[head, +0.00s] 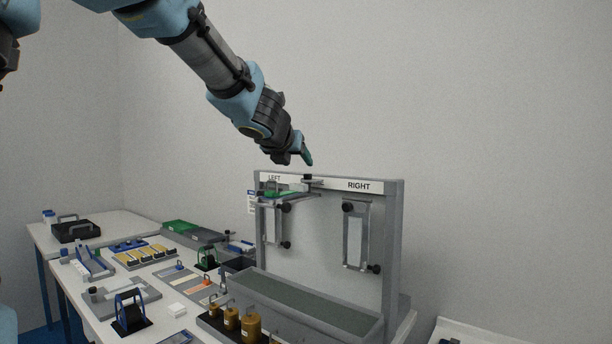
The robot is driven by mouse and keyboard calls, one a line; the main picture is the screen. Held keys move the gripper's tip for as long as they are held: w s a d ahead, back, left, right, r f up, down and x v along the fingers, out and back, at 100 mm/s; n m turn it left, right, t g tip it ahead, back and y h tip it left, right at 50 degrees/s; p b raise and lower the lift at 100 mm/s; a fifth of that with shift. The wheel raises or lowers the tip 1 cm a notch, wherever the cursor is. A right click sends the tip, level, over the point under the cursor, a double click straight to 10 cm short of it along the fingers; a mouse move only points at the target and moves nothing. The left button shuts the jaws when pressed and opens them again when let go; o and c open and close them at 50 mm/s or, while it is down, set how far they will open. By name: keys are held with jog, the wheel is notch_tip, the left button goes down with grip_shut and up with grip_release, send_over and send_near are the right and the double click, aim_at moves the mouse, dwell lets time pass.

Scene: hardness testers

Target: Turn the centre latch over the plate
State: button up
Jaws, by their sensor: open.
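The upright grey fixture (315,233) stands on the table with LEFT and RIGHT labels along its top. The centre latch (312,183), a small grey bar with a dark knob, sits at the top edge between the labels. A plate (277,199) with a green strip lies under the LEFT label, close to the latch; whether the latch overlaps it is too small to tell. My gripper (307,160) is just above the latch, pointing down, open, with no object visible in it. Its far finger is partly hidden.
A framed window (355,236) with dark knobs is on the fixture's right side. A grey trough (310,308) runs along its foot, with brass weights (250,328) in front. Several trays and tools crowd the table to the left. The wall behind is bare.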

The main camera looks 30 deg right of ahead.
aim_at(312, 178)
jog(key=b+x, duration=0.1)
jog(key=x, duration=0.8)
jog(key=shift+w+d+f, duration=0.2)
jog(key=shift+w, duration=0.05)
grip_shut()
